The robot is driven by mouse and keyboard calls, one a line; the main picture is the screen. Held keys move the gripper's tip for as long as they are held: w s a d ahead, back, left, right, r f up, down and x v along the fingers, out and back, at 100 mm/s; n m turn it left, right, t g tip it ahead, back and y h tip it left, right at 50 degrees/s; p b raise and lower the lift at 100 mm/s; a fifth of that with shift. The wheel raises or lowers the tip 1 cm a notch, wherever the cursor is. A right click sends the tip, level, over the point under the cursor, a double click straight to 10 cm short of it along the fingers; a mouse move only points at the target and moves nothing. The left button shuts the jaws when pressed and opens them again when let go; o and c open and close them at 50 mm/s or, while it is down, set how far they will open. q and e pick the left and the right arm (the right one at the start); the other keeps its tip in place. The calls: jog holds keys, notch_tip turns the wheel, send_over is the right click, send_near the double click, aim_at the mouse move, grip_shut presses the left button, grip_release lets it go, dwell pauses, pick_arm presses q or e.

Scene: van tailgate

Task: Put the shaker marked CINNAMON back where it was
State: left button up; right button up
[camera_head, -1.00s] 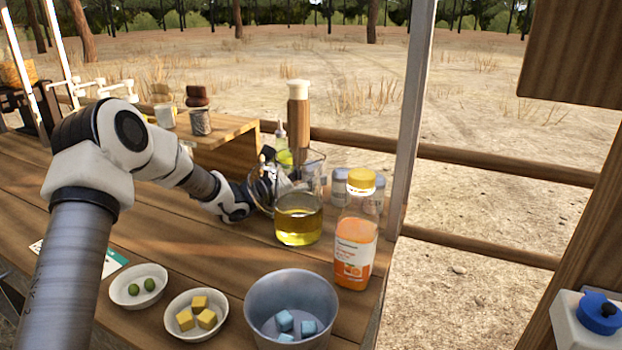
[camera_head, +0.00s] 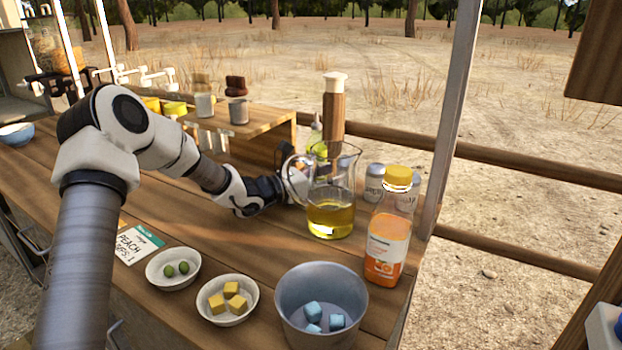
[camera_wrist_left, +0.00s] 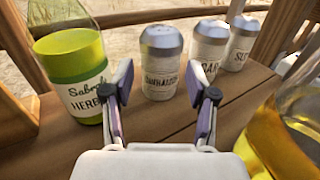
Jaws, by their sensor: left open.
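In the left wrist view my left gripper (camera_wrist_left: 160,78) is open. A white shaker with a grey lid (camera_wrist_left: 161,62) stands upright on the wooden counter just beyond and between the two fingers, not gripped. Its blurred label seems to read CINNAMON. Two similar shakers stand to its right: one marked SAL (camera_wrist_left: 209,54), the other showing SU (camera_wrist_left: 241,43). In the head view my left arm reaches behind the glass pitcher (camera_head: 330,222), so its fingers are mostly hidden. A grey-lidded shaker (camera_head: 374,182) shows right of the pitcher.
A green bottle (camera_wrist_left: 72,75) stands left of the fingers. The pitcher of yellow liquid is close on the right. An orange juice bottle (camera_head: 388,240), a metal pot (camera_head: 321,285) and two small bowls stand nearer. A raised wooden shelf (camera_head: 262,121) holds jars.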

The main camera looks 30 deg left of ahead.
pick_arm(q)
jog(key=p+v, duration=0.1)
jog(key=v, duration=0.5)
jog(key=shift+s+a+r, duration=0.1)
jog(key=shift+s+a, duration=0.05)
jog(key=shift+s, duration=0.05)
jog(key=shift+s+a, duration=0.2)
jog(key=shift+s, duration=0.35)
